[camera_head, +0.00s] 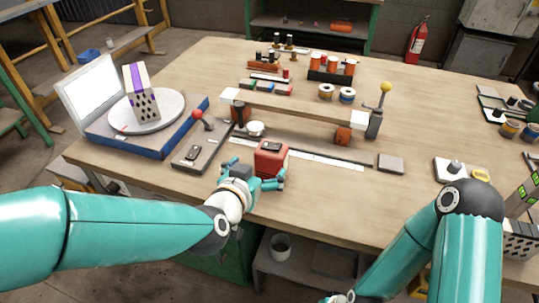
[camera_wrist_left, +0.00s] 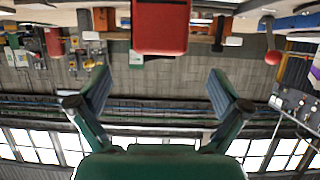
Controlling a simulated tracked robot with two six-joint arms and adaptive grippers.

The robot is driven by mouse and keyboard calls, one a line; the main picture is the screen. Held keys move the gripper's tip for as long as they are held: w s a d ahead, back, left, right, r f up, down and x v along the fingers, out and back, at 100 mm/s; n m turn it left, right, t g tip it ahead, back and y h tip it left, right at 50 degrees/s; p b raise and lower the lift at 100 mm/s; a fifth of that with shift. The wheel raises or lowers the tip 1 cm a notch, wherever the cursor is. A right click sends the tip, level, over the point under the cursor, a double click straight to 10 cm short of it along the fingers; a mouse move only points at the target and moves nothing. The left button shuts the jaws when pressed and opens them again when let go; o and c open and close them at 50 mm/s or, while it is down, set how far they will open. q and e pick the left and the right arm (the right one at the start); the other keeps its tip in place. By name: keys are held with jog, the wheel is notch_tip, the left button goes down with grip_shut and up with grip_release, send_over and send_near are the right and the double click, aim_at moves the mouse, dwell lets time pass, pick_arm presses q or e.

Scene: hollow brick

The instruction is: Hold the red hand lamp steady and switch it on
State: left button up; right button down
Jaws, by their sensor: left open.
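The red hand lamp (camera_head: 271,160) is a small boxy red block with a dark patch on its top. It stands on the workbench near the front edge, left of centre. My left gripper (camera_head: 253,174) is open, low in front of the lamp, with its fingers spread. In the left wrist view the lamp (camera_wrist_left: 160,27) shows at the top centre, beyond the two spread fingers (camera_wrist_left: 160,92), with nothing between them. The lamp's lower part and its switch cannot be made out clearly. My right arm bends down to the bottom edge of the head view, its gripper out of frame.
A grey plate with a red-knobbed lever (camera_head: 199,116) lies left of the lamp. A wooden bar (camera_head: 295,107) on supports and a pale strip (camera_head: 325,160) lie behind it. A blue turntable base (camera_head: 140,143) carries a perforated brick (camera_head: 142,93).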

aim_at(271, 153)
pick_arm(q)
jog(key=x, duration=1)
jog(key=c, duration=1.4)
pick_arm(e)
jog(key=w+r+n+h, duration=0.2)
jog(key=r+n, duration=0.3)
jog(key=r, duration=0.3)
jog(key=w+r+n+h, duration=0.2)
jog(key=w+r+n, duration=0.3)
jog(key=r, duration=0.4)
jog(key=w+r+n+h, duration=0.2)
jog(key=r+n, duration=0.3)
jog(key=r, duration=0.4)
jog(key=shift+w+a+r+n+g, duration=0.15)
jog(key=shift+w+a+g, duration=0.05)
jog(key=shift+w, duration=0.15)
jog(key=shift+w+a+r+n+g, duration=0.1)
jog(key=shift+w+a+n+g, duration=0.1)
jog(key=shift+w, duration=0.15)
jog(key=w+a+r+t+y, duration=0.1)
jog(key=w+r+y, duration=0.3)
jog(key=w+r, duration=0.4)
jog(key=w+a+r+t+y, duration=0.1)
jog(key=w+r+y, duration=0.4)
jog(key=r, duration=1.1)
jog(key=w+a, duration=0.1)
jog(key=w, duration=0.2)
jog(key=shift+w+r+t, duration=0.15)
jog(key=shift+w+t, duration=0.15)
jog(key=shift+w, duration=0.1)
